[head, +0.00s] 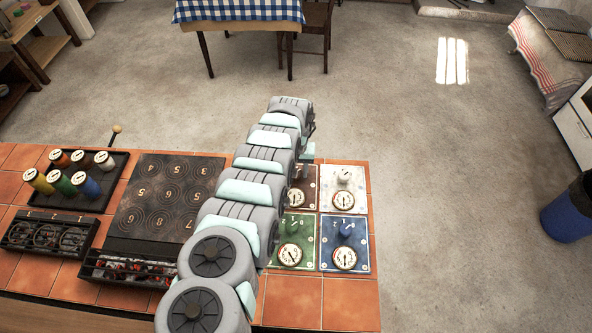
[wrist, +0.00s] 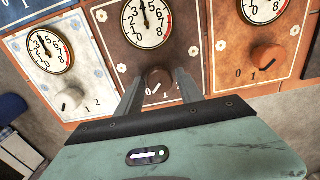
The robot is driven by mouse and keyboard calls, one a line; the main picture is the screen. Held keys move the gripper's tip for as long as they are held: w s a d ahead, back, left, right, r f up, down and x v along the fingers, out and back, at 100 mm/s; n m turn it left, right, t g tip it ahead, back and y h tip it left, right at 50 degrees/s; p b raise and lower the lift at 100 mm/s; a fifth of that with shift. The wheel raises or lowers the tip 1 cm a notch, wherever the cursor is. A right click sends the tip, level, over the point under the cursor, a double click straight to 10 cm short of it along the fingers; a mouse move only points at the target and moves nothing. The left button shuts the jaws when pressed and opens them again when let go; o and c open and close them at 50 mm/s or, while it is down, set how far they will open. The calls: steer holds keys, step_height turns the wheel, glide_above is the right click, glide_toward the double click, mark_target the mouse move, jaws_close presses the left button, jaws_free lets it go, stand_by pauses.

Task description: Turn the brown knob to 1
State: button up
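The brown knob (wrist: 158,80) sits on the dark brown panel (wrist: 122,47), under a round white dial (wrist: 145,20). In the wrist view my gripper (wrist: 160,77) has its two fingers one on each side of the knob, with small gaps seeming to show between fingers and knob.
In the wrist view a white panel with a knob (wrist: 69,99) is on the left and an orange panel with a knob (wrist: 266,56) on the right. In the head view green (head: 272,228) and blue (head: 328,262) panels stand nearer, beside a hotplate (head: 150,190).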

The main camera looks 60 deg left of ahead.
jaws_close()
steer(key=shift+n, duration=0.3)
steer(key=shift+n+p, duration=0.45)
steer(key=shift+n, duration=0.05)
steer(key=shift+w+d+f+n, duration=0.1)
steer(key=shift+n, duration=1.1)
steer(key=n+b, duration=0.2)
steer(key=n, duration=0.1)
steer(key=shift+n+b, duration=0.8)
